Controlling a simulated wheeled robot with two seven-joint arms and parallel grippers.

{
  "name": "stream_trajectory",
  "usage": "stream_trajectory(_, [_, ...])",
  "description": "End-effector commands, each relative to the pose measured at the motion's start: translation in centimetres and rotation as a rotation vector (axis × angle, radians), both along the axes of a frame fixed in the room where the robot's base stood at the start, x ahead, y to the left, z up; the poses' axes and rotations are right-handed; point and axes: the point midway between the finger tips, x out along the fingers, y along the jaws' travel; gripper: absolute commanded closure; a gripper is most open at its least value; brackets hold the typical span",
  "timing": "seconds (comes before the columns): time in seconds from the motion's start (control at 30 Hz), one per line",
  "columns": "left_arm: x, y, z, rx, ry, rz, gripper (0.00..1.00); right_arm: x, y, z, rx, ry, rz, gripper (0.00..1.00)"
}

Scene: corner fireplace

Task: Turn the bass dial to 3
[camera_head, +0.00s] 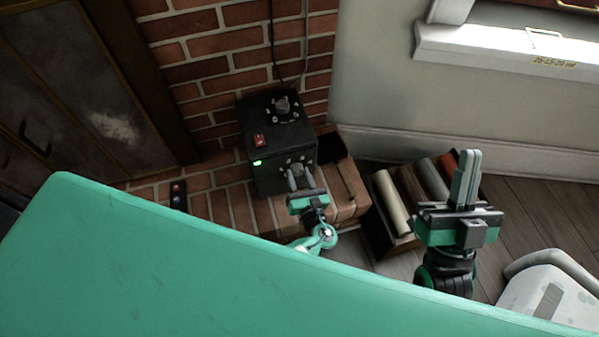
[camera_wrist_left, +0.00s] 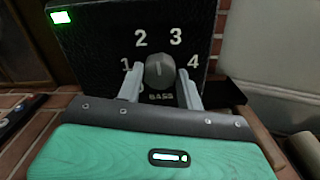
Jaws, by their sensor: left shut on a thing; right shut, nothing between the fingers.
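The bass dial (camera_wrist_left: 160,72) is a dark round knob on the front face of the black amplifier box (camera_wrist_left: 90,45), with the numbers 1 to 4 around it and "BASS" below. Its pointer line looks roughly upright, between 2 and 3. My left gripper (camera_wrist_left: 158,88) has one finger on each side of the knob and is shut on it. In the head view my left gripper (camera_head: 301,175) reaches the front of the box (camera_head: 262,140), partly hiding the dial. My right gripper (camera_head: 468,156) is shut and empty, pointing up at the right, away from the box.
A red switch (camera_head: 260,141), a green light (camera_head: 257,162) and another dial (camera_head: 282,103) are on the box. It stands on a brick ledge (camera_head: 205,185) by a brick wall. A crate of rolls (camera_head: 395,205) stands right of it. A green surface (camera_head: 150,260) fills the foreground.

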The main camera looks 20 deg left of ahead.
Motion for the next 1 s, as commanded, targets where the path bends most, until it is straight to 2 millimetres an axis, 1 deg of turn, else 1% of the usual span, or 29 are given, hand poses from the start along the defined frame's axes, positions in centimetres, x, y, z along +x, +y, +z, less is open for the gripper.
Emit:
stream_trajectory(0.03, [0.0, 0.0, 0.3, 0.017, 0.014, 0.0, 0.86, 0.6, 0.5, -0.9, -0.018, 0.082, 0.011, 1.0])
stream_trajectory(0.13, [0.0, 0.0, 0.3, 0.053, 0.038, -0.001, 0.86, 1.4, 1.4, -3.4, -0.054, 0.238, 0.032, 1.0])
stream_trajectory(0.23, [-0.1, 0.0, 0.2, 0.089, 0.063, 0.0, 0.86, 1.8, 2.3, -6.1, -0.091, 0.392, 0.056, 1.0])
stream_trajectory(0.33, [-0.1, 0.0, 0.2, 0.126, 0.088, 0.0, 0.86, 1.8, 3.2, -9.0, -0.126, 0.542, 0.081, 1.0])
stream_trajectory(0.43, [0.0, 0.0, 0.3, 0.164, 0.112, 0.0, 0.86, 1.2, 4.0, -11.8, -0.164, 0.691, 0.109, 1.0])
stream_trajectory(0.53, [0.0, 0.0, 0.3, 0.202, 0.138, 0.0, 0.86, 0.1, 4.7, -14.7, -0.202, 0.837, 0.138, 1.0])
stream_trajectory(0.7, [-0.1, 0.0, 0.2, 0.269, 0.185, -0.001, 0.86, -2.5, 5.8, -19.2, -0.266, 1.073, 0.19, 1.0])
stream_trajectory(0.73, [-0.1, 0.0, 0.2, 0.279, 0.191, -0.001, 0.86, -2.9, 5.8, -19.7, -0.276, 1.105, 0.195, 1.0])
stream_trajectory(0.8, [-0.1, 0.0, 0.2, 0.305, 0.208, 0.0, 0.86, -2.6, 5.2, -19.7, -0.299, 1.144, 0.183, 1.0])
stream_trajectory(1.0, [-0.1, 0.0, 0.1, 0.364, 0.249, 0.0, 0.86, -2.6, 3.9, -20.2, -0.351, 1.251, 0.158, 1.0])
